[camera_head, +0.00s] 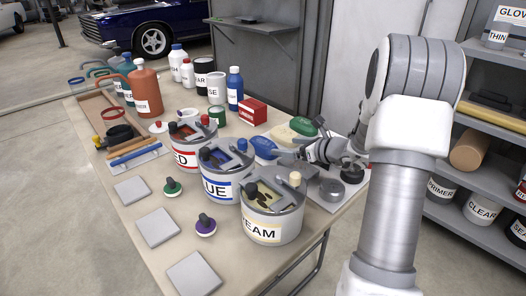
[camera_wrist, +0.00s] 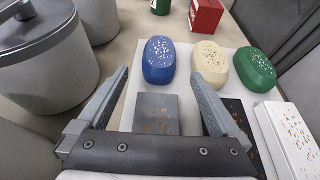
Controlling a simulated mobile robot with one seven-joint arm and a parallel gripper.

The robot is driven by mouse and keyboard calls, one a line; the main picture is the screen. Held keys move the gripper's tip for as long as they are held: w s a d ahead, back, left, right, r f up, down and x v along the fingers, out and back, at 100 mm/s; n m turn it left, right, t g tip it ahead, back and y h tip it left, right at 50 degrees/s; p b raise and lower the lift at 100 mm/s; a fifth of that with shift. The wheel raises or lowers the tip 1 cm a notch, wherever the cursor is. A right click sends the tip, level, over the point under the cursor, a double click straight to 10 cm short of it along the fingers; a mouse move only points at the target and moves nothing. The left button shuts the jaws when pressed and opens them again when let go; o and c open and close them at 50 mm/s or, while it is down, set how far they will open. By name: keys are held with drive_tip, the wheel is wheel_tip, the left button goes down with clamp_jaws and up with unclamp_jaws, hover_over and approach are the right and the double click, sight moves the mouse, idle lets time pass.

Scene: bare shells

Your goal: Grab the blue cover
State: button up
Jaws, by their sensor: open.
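The blue cover (camera_wrist: 158,62) is a rounded oval shell with pale speckles. It lies on a light board on the bench, and also shows in the head view (camera_head: 262,147), left of my gripper. My gripper (camera_wrist: 160,76) is open and empty. In the wrist view the blue cover appears beyond the fingertips, roughly centred between them, with a gap. In the head view my gripper (camera_head: 284,155) is near the covers, behind the cream can. A cream cover (camera_wrist: 210,63) and a green cover (camera_wrist: 254,70) sit to its right; the green one shows in the head view (camera_head: 303,125).
A grey speckled square (camera_wrist: 157,113) lies between my fingers. Labelled cans, including the blue one (camera_head: 222,184) and cream one (camera_head: 270,222), crowd the left side. A red box (camera_head: 252,111) stands behind the covers. A white block (camera_wrist: 291,135) lies at right.

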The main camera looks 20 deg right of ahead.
sight(265, 143)
drive_tip(key=b+x, duration=0.3)
drive_tip(key=x, duration=0.8)
drive_tip(key=shift+r, duration=0.15)
drive_tip(key=shift+c, duration=0.2)
drive_tip(key=c, duration=1.2)
